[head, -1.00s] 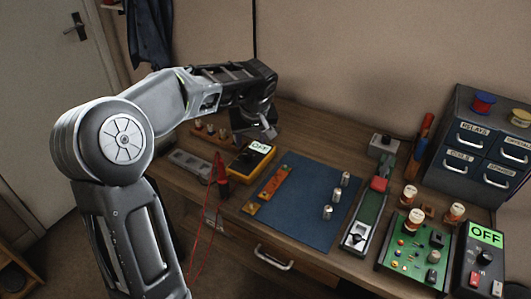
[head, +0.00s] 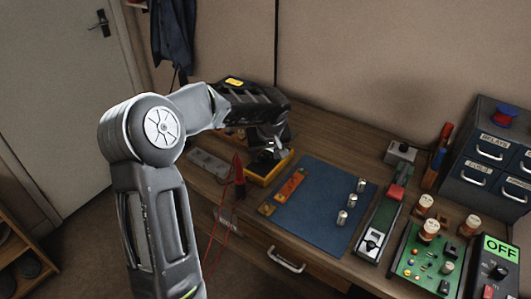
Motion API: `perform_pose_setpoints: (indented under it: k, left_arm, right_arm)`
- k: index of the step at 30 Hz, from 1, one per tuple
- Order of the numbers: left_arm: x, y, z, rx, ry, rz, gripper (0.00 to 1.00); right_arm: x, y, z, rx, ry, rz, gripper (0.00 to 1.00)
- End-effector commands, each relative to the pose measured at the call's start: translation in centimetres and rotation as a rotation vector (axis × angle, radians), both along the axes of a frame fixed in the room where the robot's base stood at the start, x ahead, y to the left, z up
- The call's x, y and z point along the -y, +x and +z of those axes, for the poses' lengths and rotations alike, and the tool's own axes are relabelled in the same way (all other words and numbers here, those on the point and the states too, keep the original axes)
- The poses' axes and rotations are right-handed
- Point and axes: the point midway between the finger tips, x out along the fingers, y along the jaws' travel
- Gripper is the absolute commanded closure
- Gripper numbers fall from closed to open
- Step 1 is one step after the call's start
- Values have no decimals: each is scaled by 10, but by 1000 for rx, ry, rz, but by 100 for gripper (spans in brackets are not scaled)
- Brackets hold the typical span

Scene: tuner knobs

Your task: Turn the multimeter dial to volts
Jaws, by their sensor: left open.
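The yellow and black multimeter (head: 284,165) lies on the bench, just left of the blue mat. My left gripper (head: 264,157) is open, pointing down right over the multimeter. The gripper and wrist cover its dial and display, so I cannot read its setting. I cannot tell whether the fingers touch the dial. My right gripper is out of view.
A red probe (head: 239,172) with a red lead stands in front of the multimeter, close to my gripper. A black box with a green OFF display (head: 499,248) stands far right.

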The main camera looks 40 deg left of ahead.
Motion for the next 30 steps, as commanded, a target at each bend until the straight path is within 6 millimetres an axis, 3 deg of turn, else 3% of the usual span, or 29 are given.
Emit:
perform_pose_setpoints:
  k: [8,25,30]
  left_arm:
    - [0,0,-1,0,0,0,53]
    - [0,0,-1,0,0,0,99]
    - [0,0,-1,0,0,0,100]
  right_arm:
    - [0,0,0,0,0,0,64]
    - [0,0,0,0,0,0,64]
    - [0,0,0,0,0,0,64]
